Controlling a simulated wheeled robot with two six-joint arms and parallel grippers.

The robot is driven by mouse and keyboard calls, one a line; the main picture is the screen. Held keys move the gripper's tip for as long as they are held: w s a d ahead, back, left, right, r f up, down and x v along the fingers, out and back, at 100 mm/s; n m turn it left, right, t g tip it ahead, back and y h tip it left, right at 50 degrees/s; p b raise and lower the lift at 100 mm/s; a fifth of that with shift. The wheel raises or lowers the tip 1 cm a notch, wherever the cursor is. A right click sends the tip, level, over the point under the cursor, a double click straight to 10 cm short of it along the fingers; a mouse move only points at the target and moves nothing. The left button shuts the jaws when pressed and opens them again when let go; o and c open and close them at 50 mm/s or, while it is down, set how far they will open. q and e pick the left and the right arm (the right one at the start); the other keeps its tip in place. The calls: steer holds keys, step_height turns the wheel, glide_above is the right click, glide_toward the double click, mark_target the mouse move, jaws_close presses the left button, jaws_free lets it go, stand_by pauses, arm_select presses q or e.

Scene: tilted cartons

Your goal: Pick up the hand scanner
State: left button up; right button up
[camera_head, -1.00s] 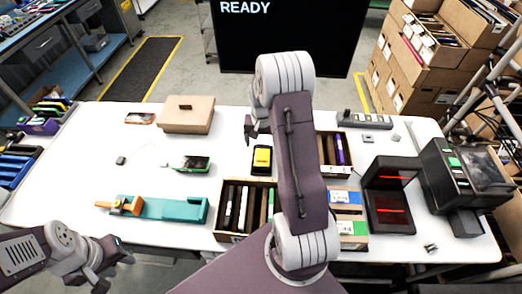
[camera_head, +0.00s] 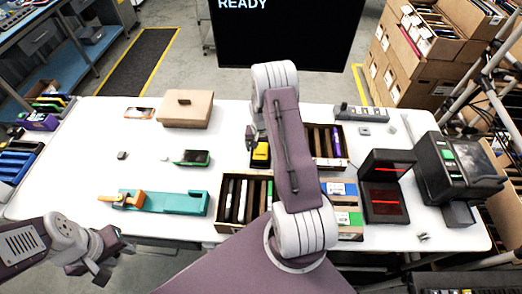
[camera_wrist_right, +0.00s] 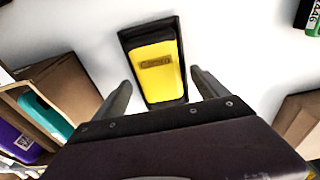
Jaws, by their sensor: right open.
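A yellow-and-black device (camera_head: 261,151), which I take to be the hand scanner, lies on the white table near its middle, partly hidden by my right arm in the head view. In the right wrist view, the yellow-and-black device (camera_wrist_right: 157,64) lies ahead of my right gripper (camera_wrist_right: 160,84). The gripper's two fingers are spread, one to each side of the device's near end, with nothing between them held. In the head view my right gripper (camera_head: 250,137) is mostly hidden, just beside the device. My left gripper (camera_head: 106,265) is off the table's front left; its opening is unclear.
A wooden box of dark items (camera_head: 226,232) stands in front of the device; another compartment box (camera_head: 343,130) is to its right. A green-and-black device (camera_head: 192,157), a teal holder (camera_head: 185,202) and a cardboard box (camera_head: 187,109) are to the left. Bare table surrounds them.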

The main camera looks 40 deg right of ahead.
mark_target(261, 147)
steer(key=shift+s+a+r, duration=0.1)
steer(key=shift+a+r, duration=0.05)
steer(key=c, duration=1.3)
steer(key=shift+o, duration=0.2)
steer(key=shift+r, duration=0.55)
step_height(261, 147, up, 3)
steer(key=shift+r+b, duration=0.1)
steer(key=shift+b, duration=0.6)
steer(key=s+r+b, duration=0.1)
steer(key=s+r, duration=0.2)
steer(key=s, duration=0.2)
steer(key=s+d+r, duration=0.1)
steer(key=s+r, duration=0.2)
steer(key=s, duration=0.3)
steer(key=shift+s+r+b, duration=0.25)
steer(key=shift+r+b, duration=0.1)
